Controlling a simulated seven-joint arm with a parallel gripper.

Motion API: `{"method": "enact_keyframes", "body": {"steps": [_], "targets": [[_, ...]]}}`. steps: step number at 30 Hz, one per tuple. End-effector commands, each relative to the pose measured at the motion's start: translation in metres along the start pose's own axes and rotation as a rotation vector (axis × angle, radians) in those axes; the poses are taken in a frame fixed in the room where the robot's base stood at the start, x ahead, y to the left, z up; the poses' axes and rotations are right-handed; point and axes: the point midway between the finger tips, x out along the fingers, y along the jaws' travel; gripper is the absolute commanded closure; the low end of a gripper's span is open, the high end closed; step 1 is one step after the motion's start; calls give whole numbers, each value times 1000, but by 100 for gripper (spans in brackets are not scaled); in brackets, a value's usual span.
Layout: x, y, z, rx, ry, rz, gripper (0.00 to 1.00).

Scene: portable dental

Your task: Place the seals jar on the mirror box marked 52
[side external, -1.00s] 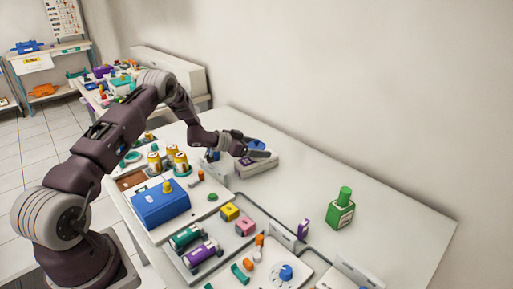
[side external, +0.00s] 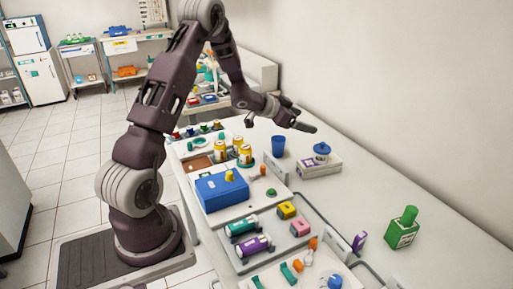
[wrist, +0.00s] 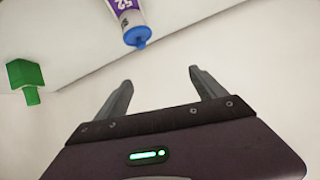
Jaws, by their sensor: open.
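The blue-lidded jar (side external: 322,150), which I take as the seals jar, stands upright on the white mirror box (side external: 318,167) with a purple label. Any writing on the jar is too small to read. My gripper (side external: 305,118) is open and empty, above and behind the box, apart from the jar. In the wrist view, my gripper (wrist: 160,82) shows both fingers spread with nothing between them. The purple label marked 52 (wrist: 112,4) shows upside down at the top edge, with the blue lid (wrist: 137,36) below it. Part of the box is cut off there.
A blue cup (side external: 278,146) stands left of the box. A green bottle (side external: 402,230) stands to the right. The table behind the box is clear up to the wall.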

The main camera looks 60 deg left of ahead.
Motion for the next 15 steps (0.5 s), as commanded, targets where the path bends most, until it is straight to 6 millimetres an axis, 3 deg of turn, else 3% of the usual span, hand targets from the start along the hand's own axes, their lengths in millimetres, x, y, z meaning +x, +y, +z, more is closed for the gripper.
{"method": "enact_keyframes", "body": {"steps": [1,3,5,6,8,9,12,15], "targets": [[-21,6,-37,26,-19,-70,20],[-60,20,-74,29,-75,-170,20],[-102,41,-95,9,-130,-232,20],[-134,60,-102,-14,-170,-257,20],[-186,94,-100,-58,-239,-263,20],[-220,120,-92,-88,-287,-246,20],[-295,183,-55,-146,-405,-149,20],[-348,230,-17,-171,-497,-33,20]]}}
